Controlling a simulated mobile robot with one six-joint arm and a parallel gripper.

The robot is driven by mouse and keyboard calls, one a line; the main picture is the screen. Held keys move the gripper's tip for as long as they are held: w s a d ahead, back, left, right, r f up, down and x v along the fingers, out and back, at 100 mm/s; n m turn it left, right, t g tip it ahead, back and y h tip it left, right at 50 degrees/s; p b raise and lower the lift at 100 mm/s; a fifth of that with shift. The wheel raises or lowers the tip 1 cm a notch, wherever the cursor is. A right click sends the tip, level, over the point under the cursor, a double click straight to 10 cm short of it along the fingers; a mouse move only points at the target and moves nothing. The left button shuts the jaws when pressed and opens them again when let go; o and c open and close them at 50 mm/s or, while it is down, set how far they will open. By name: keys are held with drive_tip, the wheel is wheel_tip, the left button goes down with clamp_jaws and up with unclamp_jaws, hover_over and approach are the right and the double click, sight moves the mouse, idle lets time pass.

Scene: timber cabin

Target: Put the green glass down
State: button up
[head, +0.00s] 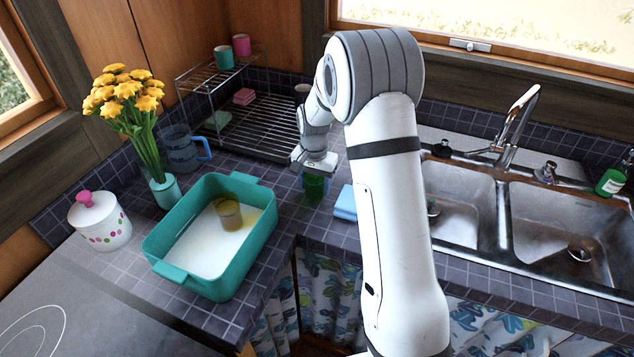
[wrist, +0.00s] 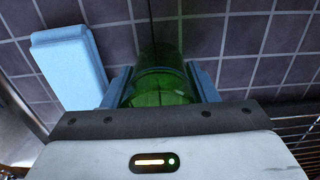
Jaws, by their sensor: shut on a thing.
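The green glass (head: 315,187) is upright at the tiled counter behind the corner, right of the teal tub. My gripper (head: 317,170) is shut on it from above. In the wrist view the green glass (wrist: 160,75) sits between the two blue-grey fingers of my gripper (wrist: 160,88), with dark tiles beyond it. I cannot tell whether its base touches the counter (head: 290,210).
The teal tub (head: 205,290) holds a yellowish glass (head: 229,215). Behind are a dish rack (head: 250,128) and a blue pitcher (head: 180,150). The double sink (head: 460,215) is at right.

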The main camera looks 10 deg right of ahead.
drive_tip(key=shift+f, duration=0.15)
drive_tip(key=o, duration=1.1)
drive_tip(key=shift+c, duration=0.2)
